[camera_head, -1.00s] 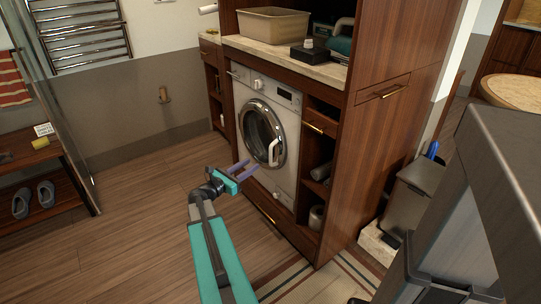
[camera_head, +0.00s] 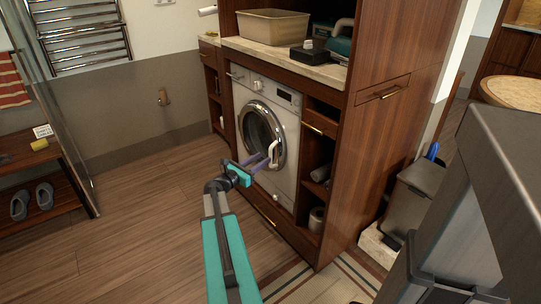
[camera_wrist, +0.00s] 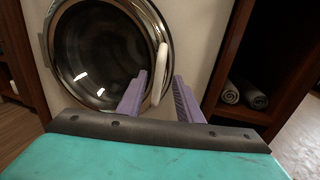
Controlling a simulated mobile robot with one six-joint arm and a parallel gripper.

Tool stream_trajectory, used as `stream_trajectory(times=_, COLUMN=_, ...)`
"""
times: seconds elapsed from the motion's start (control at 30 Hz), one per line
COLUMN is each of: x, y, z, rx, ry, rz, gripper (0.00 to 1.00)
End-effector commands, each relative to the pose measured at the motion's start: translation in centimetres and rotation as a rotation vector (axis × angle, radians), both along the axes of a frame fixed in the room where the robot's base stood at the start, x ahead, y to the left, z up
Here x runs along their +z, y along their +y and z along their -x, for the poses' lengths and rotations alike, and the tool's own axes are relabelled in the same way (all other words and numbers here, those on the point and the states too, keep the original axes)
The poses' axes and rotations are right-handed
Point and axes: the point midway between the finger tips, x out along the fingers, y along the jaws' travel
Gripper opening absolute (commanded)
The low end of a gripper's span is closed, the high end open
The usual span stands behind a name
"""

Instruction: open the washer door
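The white front-loading washer (camera_head: 285,103) stands in a wooden cabinet, its round door (camera_head: 260,130) shut. The door has a chrome ring, dark glass and a white handle (camera_head: 274,153) on its right side. My gripper (camera_head: 257,162) is at the lower right of the door, by the handle. In the wrist view, my gripper (camera_wrist: 158,88) is open, its two purple fingers apart. The white handle (camera_wrist: 158,72) shows beyond and between the fingertips, closer to the left finger. I cannot tell whether a finger touches it. The door (camera_wrist: 110,50) fills the upper left of that view.
Right of the washer are open shelves with rolled towels (camera_wrist: 245,93) and a wooden side panel (camera_head: 365,160). The counter (camera_head: 290,55) above holds a beige bin (camera_head: 272,26). A grey trash bin (camera_head: 414,195) stands at the right. The floor (camera_head: 140,215) to the left is clear.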

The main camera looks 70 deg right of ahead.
Motion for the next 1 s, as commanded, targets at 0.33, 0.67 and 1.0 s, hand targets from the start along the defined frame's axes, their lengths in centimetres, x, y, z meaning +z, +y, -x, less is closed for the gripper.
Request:
stream_trajectory(times=0.33, x=-0.1, y=-4.6, z=1.7, rx=-0.001, ry=0.0, rz=0.001, gripper=0.33)
stream_trajectory(times=0.67, x=0.0, y=-6.2, z=2.4, rx=0.0, ry=0.001, rz=0.0, gripper=0.33)
stream_trajectory(times=1.0, x=0.0, y=-6.1, z=2.3, rx=0.002, ry=0.0, rz=0.0, gripper=0.16)
